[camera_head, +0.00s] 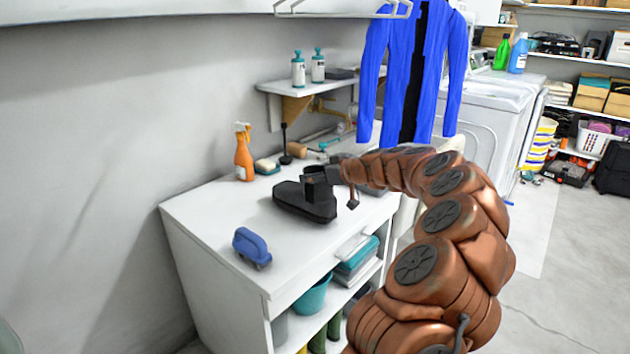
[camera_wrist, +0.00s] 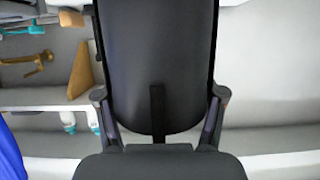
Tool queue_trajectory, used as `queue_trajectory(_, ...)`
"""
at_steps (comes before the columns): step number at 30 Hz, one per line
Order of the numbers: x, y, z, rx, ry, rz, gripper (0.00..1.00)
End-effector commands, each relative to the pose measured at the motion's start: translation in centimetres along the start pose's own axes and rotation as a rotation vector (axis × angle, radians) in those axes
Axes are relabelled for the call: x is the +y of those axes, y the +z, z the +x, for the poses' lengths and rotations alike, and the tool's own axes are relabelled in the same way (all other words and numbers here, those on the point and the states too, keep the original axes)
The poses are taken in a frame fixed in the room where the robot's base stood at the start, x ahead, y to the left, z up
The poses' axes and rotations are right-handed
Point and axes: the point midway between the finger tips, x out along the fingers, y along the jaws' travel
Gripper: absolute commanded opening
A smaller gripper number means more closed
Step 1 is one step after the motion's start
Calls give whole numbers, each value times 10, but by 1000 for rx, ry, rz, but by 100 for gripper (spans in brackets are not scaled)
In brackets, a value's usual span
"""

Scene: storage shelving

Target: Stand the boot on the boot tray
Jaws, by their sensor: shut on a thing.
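The black boot (camera_head: 316,188) is at the middle of the white counter, its shaft roughly upright. A low dark shape (camera_head: 296,203) spreads out beneath it on the counter. I cannot tell how much of this shape is the boot's foot and how much is the boot tray. My gripper (camera_head: 327,173) reaches in from the right and is shut on the upper part of the boot. In the wrist view the boot (camera_wrist: 158,60) fills the space between the two fingers (camera_wrist: 160,97). The boot's underside is hidden, so its contact with what lies below cannot be seen.
An orange spray bottle (camera_head: 243,154), a soap dish (camera_head: 266,166) and other small things stand along the back. A small wall shelf (camera_head: 290,87) and a hanging blue garment (camera_head: 448,75) are behind.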

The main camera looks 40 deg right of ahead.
Motion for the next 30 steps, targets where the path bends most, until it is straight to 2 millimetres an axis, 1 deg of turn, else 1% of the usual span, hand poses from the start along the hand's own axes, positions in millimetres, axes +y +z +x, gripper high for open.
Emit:
queue_trajectory(1, -1, 7, 3, -1, -2, 4, 0)
queue_trajectory(5, -2, 17, 7, 0, -3, 2, 0)
queue_trajectory(14, -1, 18, 7, 1, -1, 0, 0)
queue_trajectory(15, -1, 19, 7, 0, -1, 0, 70)
queue_trajectory(22, -1, 18, 7, 0, -1, 0, 94)
queue_trajectory(30, -1, 18, 7, 0, -1, 0, 94)
